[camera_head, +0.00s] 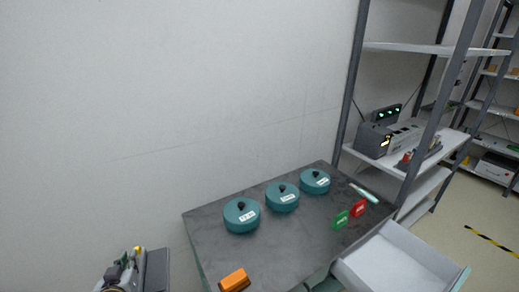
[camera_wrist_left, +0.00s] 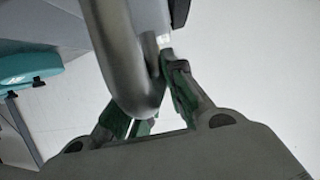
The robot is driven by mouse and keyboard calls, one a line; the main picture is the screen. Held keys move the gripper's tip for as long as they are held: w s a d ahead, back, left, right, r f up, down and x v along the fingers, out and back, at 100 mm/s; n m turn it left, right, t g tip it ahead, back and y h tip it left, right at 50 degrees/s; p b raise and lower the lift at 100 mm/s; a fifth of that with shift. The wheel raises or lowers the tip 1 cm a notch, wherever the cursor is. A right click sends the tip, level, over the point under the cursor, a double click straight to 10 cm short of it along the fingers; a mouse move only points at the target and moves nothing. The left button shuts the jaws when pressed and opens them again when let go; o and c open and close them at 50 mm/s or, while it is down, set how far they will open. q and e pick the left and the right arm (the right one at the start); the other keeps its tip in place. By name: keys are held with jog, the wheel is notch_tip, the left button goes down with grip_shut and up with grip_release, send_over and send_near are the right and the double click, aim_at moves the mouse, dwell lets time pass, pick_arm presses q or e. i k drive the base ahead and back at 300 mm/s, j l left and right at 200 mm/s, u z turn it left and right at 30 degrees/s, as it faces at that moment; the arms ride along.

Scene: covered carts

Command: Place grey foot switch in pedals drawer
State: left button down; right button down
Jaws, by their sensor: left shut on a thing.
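My left gripper (camera_head: 118,274) is at the lower left edge of the head view, left of the dark cart top. In the left wrist view its fingers (camera_wrist_left: 148,122) are closed around a shiny grey, rounded part, which I take as the grey foot switch (camera_wrist_left: 126,70). The switch fills the upper middle of that view; its far side is hidden. An open drawer (camera_head: 395,262) with a pale, empty-looking inside sticks out at the cart's lower right. I cannot read whether it is the pedals drawer. My right gripper is not clearly in view.
Three teal round covers (camera_head: 283,197) with black knobs stand on the cart top (camera_head: 290,240). An orange block (camera_head: 235,280) lies near its front. Green (camera_head: 340,219) and red (camera_head: 358,208) tags stand near the drawer. A shelf rack (camera_head: 400,170) with equipment stands behind right.

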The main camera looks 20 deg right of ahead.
aim_at(382, 258)
jog(key=k+l+u, duration=0.1)
jog(key=u, duration=1.05)
jog(key=k+l+u, duration=0.1)
jog(key=u, duration=0.35)
jog(key=k, duration=0.35)
jog(key=k+z, duration=0.45)
jog(key=z, duration=0.45)
jog(key=k+l+z, duration=0.1)
jog(key=z, duration=0.75)
jog(key=l+z, duration=0.15)
jog(key=z, duration=0.25)
jog(key=k+l, duration=0.05)
